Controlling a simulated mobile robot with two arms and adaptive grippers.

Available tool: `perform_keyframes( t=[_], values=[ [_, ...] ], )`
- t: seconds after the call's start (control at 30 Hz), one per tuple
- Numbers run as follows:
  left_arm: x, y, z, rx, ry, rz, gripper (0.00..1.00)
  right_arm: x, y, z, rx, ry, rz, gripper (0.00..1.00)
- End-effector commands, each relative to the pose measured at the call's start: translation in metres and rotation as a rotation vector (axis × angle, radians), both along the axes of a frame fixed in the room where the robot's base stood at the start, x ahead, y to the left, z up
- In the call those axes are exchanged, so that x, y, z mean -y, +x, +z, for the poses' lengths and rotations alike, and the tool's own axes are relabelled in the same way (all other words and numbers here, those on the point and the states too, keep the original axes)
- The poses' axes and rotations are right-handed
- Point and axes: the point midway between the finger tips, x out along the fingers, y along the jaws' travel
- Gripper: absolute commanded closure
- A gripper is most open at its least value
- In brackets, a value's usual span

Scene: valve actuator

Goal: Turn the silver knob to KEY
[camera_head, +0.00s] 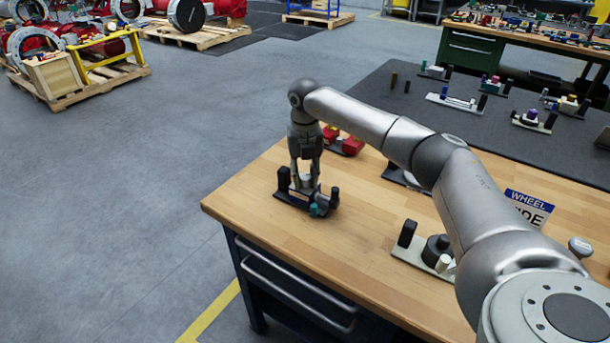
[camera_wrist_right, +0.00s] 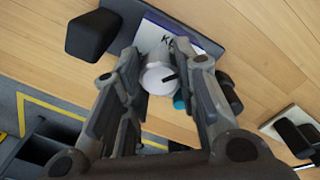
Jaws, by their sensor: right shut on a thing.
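The silver knob (camera_wrist_right: 158,76) is a pale round cap with a dark mark on its top, on a small dark-based fixture (camera_head: 292,197) near the left corner of the wooden table. A white label with partly hidden letters beginning with K (camera_wrist_right: 168,36) lies beside the knob. My right gripper (camera_head: 306,176) points straight down over the fixture. In the right wrist view its fingers (camera_wrist_right: 160,85) stand on both sides of the knob and are shut on it. The fingers hide part of the knob and label. My left gripper is in neither view.
Black upright posts (camera_head: 283,178) flank the knob, and a teal part (camera_head: 318,210) sits at the fixture's front. Another fixture with a black wheel (camera_head: 437,248) stands to the right. A red fixture (camera_head: 345,142) is behind. The wooden table (camera_head: 330,270) is bare in front.

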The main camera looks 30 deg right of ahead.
Motion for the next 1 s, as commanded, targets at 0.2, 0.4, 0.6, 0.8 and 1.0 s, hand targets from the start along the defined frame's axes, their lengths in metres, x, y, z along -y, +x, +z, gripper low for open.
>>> perform_keyframes(
  t=[0.2,0.4,0.6,0.8,1.0],
  values=[
    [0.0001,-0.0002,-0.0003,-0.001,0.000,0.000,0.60,0.0000,0.0005,0.0007,0.002,0.000,0.174,0.96],
    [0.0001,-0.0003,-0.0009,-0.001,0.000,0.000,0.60,-0.0003,0.0006,0.0006,0.003,0.001,0.344,0.96],
    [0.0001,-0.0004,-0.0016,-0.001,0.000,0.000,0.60,-0.0005,0.0006,0.0004,0.002,0.001,0.489,0.96],
    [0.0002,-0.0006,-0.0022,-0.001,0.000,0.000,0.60,-0.0007,0.0007,0.0007,0.003,0.001,0.591,0.96],
    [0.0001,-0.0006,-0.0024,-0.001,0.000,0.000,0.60,-0.0007,0.0008,0.0009,0.004,0.002,0.644,0.96]
  ],
)
